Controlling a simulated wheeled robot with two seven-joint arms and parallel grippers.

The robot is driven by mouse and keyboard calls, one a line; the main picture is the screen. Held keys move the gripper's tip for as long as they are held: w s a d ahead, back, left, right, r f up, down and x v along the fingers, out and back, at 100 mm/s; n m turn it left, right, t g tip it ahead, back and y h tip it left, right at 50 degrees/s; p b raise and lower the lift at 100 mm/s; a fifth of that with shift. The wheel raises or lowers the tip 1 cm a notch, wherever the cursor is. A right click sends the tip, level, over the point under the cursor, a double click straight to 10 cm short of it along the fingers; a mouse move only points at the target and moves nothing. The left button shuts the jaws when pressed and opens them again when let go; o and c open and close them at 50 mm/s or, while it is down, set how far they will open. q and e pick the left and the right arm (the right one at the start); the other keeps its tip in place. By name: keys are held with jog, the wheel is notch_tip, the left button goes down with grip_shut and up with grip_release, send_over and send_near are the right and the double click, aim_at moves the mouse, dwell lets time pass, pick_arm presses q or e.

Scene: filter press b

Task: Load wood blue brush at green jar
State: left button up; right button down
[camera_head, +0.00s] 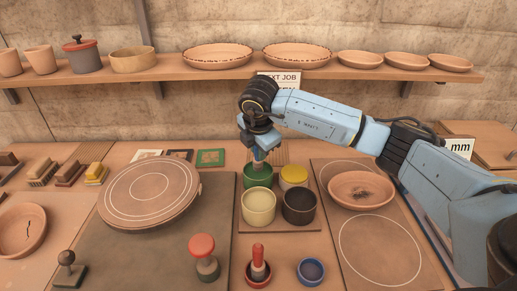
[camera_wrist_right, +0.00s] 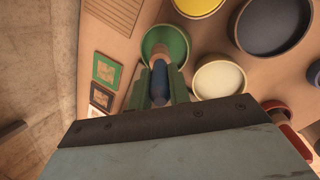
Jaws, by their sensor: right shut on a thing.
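My right gripper (camera_head: 261,147) points down above the green jar (camera_head: 257,182), at the back left of a group of jars. It is shut on the wood blue brush (camera_wrist_right: 160,82), whose blue handle shows between the fingers in the right wrist view. The brush's pale lower end overlaps the opening of the green jar (camera_wrist_right: 147,46); I cannot tell how deep it reaches. In the head view only a small part of the brush shows under the fingers. My left gripper is not in view.
A yellow jar (camera_head: 294,182), a cream jar (camera_head: 258,216) and a dark jar (camera_head: 299,217) crowd the green one. A round turntable (camera_head: 150,190) lies left, a clay bowl (camera_head: 362,200) right. A red-handled tool (camera_head: 258,260) and a blue pot (camera_head: 311,279) stand in front.

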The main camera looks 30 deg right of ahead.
jog(key=shift+f+b, duration=0.65)
dwell(1.8)
jog(key=shift+r+p, duration=2.05)
jog(key=shift+r, duration=1.55)
